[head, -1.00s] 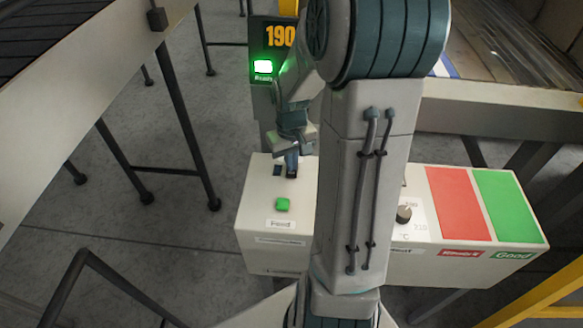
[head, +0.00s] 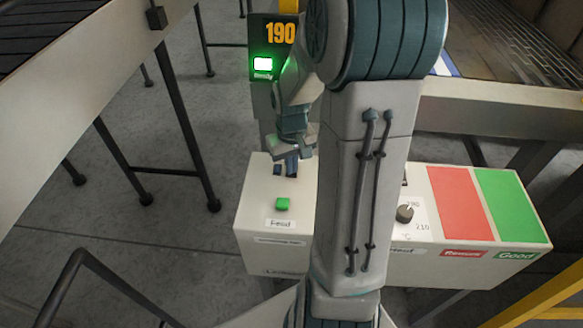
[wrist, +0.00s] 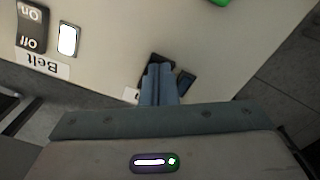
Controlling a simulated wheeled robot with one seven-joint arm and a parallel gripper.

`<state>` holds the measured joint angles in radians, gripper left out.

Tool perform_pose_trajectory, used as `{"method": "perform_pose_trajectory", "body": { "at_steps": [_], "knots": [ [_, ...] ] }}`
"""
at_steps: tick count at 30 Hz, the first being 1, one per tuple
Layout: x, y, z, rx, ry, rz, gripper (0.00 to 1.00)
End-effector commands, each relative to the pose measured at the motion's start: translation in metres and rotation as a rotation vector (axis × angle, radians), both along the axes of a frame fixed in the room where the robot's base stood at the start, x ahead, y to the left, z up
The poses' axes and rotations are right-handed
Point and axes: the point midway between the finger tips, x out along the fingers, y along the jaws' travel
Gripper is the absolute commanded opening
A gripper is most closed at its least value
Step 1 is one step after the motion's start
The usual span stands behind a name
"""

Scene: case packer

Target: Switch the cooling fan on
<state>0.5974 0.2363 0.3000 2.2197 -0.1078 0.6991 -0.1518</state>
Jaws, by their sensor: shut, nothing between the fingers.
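A dark rocker switch (wrist: 154,62) on the cream control box shows in the wrist view, partly covered by my fingers; its markings are hidden and I cannot read its position. A small dark rectangle (wrist: 186,82) lies beside it, perhaps an unlit lamp. My gripper (wrist: 158,72) is shut and empty, its fingertips over the switch; I cannot tell whether they touch it. In the head view, my gripper (head: 291,172) points down at the back left of the box, next to a small dark patch (head: 277,170). No fan label is legible.
The control box (head: 252,215) carries a green Feed button (head: 282,204), a temperature knob (head: 404,214) and red and green pads. A Belt rocker (wrist: 32,27) has a lit white lamp (wrist: 68,40). A display (head: 279,36) reads 190 above a green lamp.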

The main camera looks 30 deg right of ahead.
Motion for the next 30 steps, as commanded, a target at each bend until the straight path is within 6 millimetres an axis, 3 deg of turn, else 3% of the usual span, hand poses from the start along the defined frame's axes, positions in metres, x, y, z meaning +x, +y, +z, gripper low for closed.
{"method": "perform_pose_trajectory", "body": {
  "at_steps": [11,30],
  "knots": [
    [0.000,0.000,0.003,0.000,-0.001,0.000,0.00],
    [0.000,0.000,0.055,0.000,-0.001,0.000,0.00]
  ]
}}
